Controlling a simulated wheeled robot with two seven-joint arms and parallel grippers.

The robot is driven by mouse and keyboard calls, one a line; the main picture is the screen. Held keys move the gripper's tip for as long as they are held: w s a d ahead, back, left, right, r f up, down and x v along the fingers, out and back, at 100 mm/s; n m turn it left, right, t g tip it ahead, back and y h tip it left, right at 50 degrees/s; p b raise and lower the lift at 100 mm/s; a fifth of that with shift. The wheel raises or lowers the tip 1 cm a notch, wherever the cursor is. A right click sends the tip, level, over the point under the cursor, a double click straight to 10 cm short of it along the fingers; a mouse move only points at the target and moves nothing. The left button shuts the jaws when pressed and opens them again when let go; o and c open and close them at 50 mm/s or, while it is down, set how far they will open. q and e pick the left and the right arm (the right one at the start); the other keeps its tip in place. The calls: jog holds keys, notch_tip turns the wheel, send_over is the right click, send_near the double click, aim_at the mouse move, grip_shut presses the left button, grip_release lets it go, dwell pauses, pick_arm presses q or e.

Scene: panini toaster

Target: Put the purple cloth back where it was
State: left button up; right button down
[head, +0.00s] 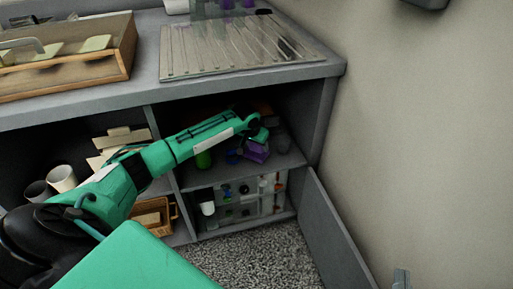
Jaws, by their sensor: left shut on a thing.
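My left gripper (258,136) reaches into the open cabinet at the right-hand compartment, above its middle shelf. It is shut on the purple cloth (257,152), which hangs just below the fingers. I cannot tell whether the cloth touches the shelf (288,163).
Green and blue items (204,159) stand left of the cloth. Cups (61,178) and a basket (153,214) are at left. The open door (340,235) bounds the right.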

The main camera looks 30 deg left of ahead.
pick_arm(q)
jog(key=shift+f, duration=0.45)
pick_arm(e)
jog(key=shift+w+d+r+t, duration=0.1)
jog(key=shift+d+r+t, duration=0.15)
jog(key=shift+r+t, duration=0.45)
jog(key=shift+g, duration=0.3)
pick_arm(q)
jog(key=shift+f, duration=0.1)
jog(key=o, duration=1.1)
jog(key=shift+c, duration=0.2)
pick_arm(e)
jog(key=shift+a+f, duration=0.1)
jog(key=shift+f, duration=0.15)
